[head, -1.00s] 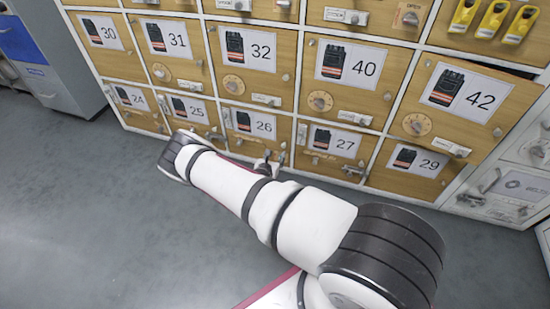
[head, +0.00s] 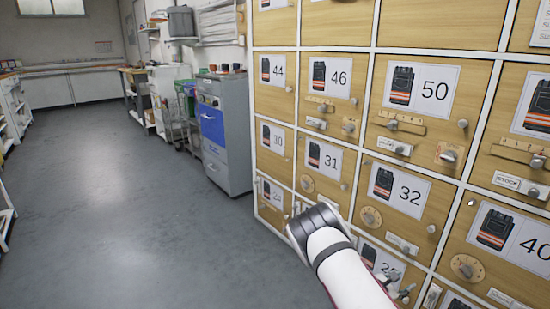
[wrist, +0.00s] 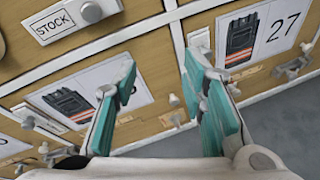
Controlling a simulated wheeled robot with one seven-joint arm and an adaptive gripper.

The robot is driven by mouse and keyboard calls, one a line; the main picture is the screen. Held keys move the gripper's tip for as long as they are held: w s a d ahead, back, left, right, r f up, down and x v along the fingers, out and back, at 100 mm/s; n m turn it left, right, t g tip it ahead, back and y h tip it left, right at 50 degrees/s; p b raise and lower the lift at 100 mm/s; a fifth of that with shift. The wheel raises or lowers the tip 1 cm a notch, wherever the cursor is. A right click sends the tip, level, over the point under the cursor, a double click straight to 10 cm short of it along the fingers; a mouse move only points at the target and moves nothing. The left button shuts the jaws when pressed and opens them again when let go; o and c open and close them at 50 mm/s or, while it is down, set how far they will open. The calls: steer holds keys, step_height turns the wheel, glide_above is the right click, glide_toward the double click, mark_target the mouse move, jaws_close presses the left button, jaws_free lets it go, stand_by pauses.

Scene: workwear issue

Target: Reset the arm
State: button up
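My gripper (wrist: 160,72) shows in the wrist view with its two teal-padded fingers spread apart. The gap between them is empty, and I see wooden locker doors and a white divider behind it. A door labelled 27 (wrist: 262,38) is close beyond the right finger. In the head view my white arm with a dark joint band reaches in from the bottom, in front of the lower lockers. My gripper cannot be made out clearly there.
A wall of numbered wooden lockers (head: 435,28) with knobs, dials and latches fills the right side. A grey cabinet with a blue panel (head: 213,125) stands beyond its left end. The grey floor (head: 120,205) is open on the left, towards benches at the back.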

steer(key=s+r+m+g+h, duration=0.1)
steer(key=s+r+m+g, duration=0.15)
steer(key=r+m, duration=0.45)
steer(key=s+r+m+g, duration=0.2)
steer(key=s+r, duration=0.1)
steer(key=r, duration=0.9)
steer(key=s+a+r+m+g+y, duration=0.2)
steer(key=s+r+m+g+y, duration=0.3)
steer(key=s+r, duration=0.65)
steer(key=s+a+r+m+t+y, duration=0.1)
steer(key=s+a+r+m+y, duration=0.15)
steer(key=s+a, duration=0.6)
steer(key=s+a+r+m+t+y, duration=0.15)
steer(key=s+a+r+y, duration=0.35)
steer(key=s, duration=0.7)
steer(key=s+a+r+m+y, duration=0.1)
steer(key=s+a+r+m, duration=0.15)
steer(key=s+a, duration=0.65)
step_height(320, 180, up, 36)
steer(key=d+t+p, duration=0.1)
steer(key=t+p, duration=0.3)
steer(key=p, duration=3)
steer(key=shift+s+d+f+p, duration=0.15)
steer(key=shift+s+d+p, duration=0.1)
steer(key=shift+p, duration=0.05)
